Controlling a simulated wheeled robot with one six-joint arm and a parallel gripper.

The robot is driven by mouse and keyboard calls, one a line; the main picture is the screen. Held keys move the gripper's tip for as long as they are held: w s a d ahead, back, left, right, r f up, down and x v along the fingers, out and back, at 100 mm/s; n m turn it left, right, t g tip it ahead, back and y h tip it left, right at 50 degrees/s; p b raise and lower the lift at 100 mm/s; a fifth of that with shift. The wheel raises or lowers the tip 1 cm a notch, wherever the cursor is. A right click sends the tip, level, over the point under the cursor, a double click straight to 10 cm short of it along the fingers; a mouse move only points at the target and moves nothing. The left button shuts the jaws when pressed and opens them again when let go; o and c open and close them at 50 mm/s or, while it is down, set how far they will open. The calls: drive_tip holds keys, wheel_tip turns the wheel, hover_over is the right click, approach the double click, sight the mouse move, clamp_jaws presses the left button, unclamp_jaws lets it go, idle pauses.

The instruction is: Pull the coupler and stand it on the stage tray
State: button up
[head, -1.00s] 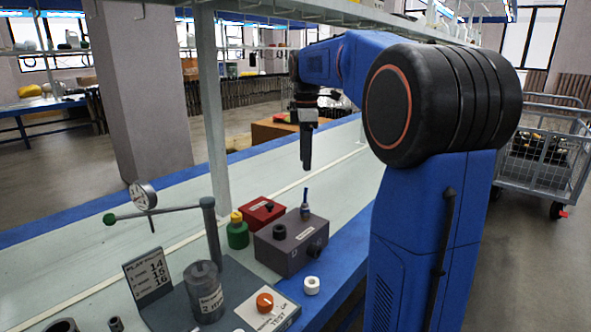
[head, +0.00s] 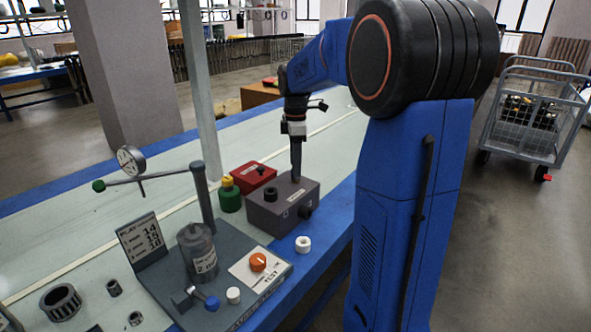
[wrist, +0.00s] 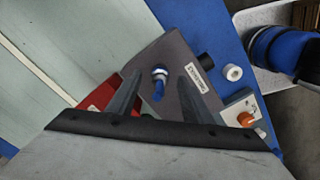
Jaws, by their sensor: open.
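A blue-tipped part with a pale collar, seemingly the coupler (wrist: 159,88), stands in the top of a grey box in the wrist view. In the head view my gripper's fingers hide it. My gripper (wrist: 162,76) is open, with one finger on each side of the blue part in the picture. Contact cannot be told. In the head view my gripper (head: 296,176) points straight down at the top of the grey box (head: 270,213). A dark grey tray (head: 226,245), seemingly the stage tray, lies left of and nearer than the box.
The tray carries a grey cylinder (head: 197,250), an orange knob (head: 258,262) and a post with a dial gauge (head: 131,160). A red box (head: 250,176) and a green bottle (head: 229,197) stand beside the grey box. A white ring (head: 303,244) lies in front.

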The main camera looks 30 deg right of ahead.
drive_tip(key=shift+f, duration=1.3)
clamp_jaws()
drive_tip(key=c, duration=1)
unclamp_jaws()
clamp_jaws()
drive_tip(key=shift+r, duration=0.8)
drive_tip(key=shift+r, duration=1.8)
